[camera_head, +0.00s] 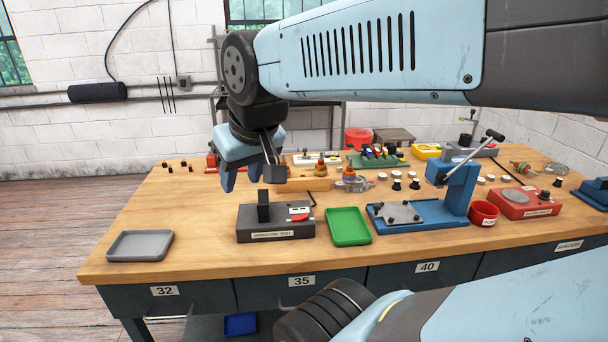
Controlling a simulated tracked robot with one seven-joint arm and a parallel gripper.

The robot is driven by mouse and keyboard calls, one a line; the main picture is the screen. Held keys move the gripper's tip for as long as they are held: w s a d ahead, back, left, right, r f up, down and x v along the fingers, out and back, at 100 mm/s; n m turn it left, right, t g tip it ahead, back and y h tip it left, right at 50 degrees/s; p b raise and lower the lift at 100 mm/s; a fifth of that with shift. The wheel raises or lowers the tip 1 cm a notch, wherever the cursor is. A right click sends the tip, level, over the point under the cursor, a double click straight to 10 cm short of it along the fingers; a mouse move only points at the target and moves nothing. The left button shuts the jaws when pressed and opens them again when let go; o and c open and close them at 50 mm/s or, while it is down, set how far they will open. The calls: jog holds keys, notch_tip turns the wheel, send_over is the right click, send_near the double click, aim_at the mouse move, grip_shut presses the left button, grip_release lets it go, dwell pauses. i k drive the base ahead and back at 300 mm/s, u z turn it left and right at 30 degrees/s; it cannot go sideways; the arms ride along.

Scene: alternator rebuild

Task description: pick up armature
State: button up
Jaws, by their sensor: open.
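My gripper (243,178) points down above the left part of the bench, with its blue fingers apart and nothing seen between them. I cannot tell for sure which part is the armature. One copper-and-yellow part (321,168) stands upright right of my gripper. A similar copper-coloured part (350,173) sits just right of it, by a grey metal housing. Another copper-coloured part (519,166) lies at the far right of the bench. A dark test box (275,222) with an upright black post stands in front of my gripper; its label is hard to read.
The wooden bench (190,222) holds a grey tray (140,246) at front left, a green tray (347,226), a blue lever press (455,190), a red cup (484,212) and a red box (525,203). The left part of the bench top is mostly clear.

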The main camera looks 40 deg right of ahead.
aim_at(348, 176)
jog(key=u, duration=0.1)
jog(key=k, duration=1.95)
jog(key=z, duration=1.05)
jog(key=i, duration=1)
jog(key=z, duration=0.05)
